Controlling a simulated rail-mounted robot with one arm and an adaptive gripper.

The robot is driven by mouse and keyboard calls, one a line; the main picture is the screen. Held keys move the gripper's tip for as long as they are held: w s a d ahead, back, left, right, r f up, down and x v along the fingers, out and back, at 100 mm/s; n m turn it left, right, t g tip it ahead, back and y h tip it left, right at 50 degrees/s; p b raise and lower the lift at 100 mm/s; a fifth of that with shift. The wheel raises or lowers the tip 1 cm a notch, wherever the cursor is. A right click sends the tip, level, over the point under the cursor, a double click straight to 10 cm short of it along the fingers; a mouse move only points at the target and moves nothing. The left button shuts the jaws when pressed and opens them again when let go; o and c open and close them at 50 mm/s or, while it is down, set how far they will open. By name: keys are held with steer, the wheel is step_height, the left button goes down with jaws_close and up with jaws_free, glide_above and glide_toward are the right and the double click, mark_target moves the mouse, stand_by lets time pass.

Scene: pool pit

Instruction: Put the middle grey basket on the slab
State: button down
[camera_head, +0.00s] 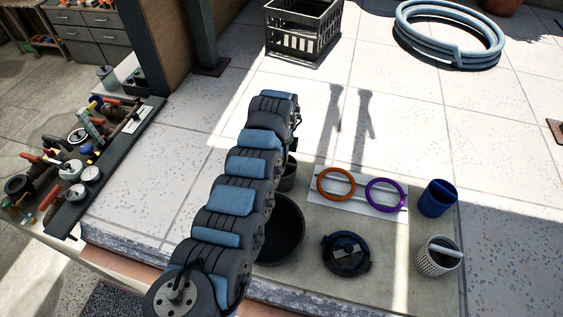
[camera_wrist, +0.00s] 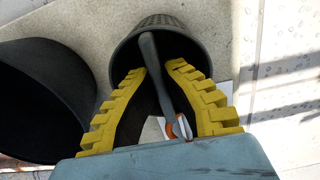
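A dark grey basket (camera_wrist: 158,22) with a perforated rim and an upright grey handle (camera_wrist: 152,62) is in the wrist view. My gripper (camera_wrist: 158,70) has its two yellow fingers apart, over the basket mouth, with the handle running between them. A gap shows beside the handle, and no firm grip on it is visible. In the head view, the grey basket (camera_head: 288,177) is mostly hidden behind my arm. A flat grey-beige slab-like surface (camera_head: 390,290) lies under the goods at the lower right. A light grey basket (camera_head: 434,264) with a handle stands there.
A large black bucket (camera_head: 280,232) stands close beside the grey basket; its wall (camera_wrist: 78,60) is left in the wrist view. A blue basket (camera_head: 438,199), orange ring (camera_head: 322,194), purple ring (camera_head: 370,205) and black lid (camera_head: 345,254) are nearby.

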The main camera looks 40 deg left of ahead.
steer(key=shift+f, duration=0.15)
steer(key=c, duration=1.2)
jaws_free()
steer(key=shift+o, duration=0.2)
